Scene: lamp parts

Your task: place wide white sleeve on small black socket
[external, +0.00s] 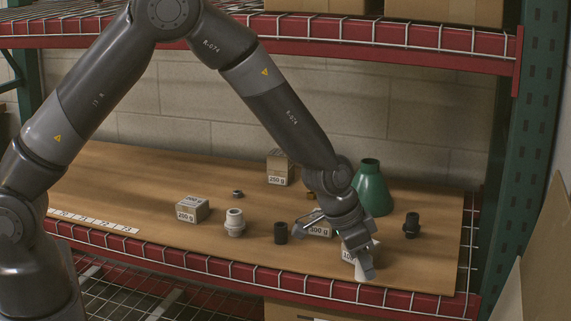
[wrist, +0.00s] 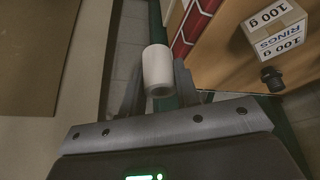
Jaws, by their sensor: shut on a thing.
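The wide white sleeve (wrist: 156,68) is a plain white tube. In the wrist view it sits between the two fingers of my gripper (wrist: 158,88), which is shut on it.
A 100 g box (wrist: 275,28) is close to my gripper. A 300 g box (external: 319,230) and a green cone shade (external: 371,188) are behind it. A black cylinder (external: 281,233) and a white stepped part (external: 235,222) stand left. The red shelf edge (external: 350,291) runs along the front.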

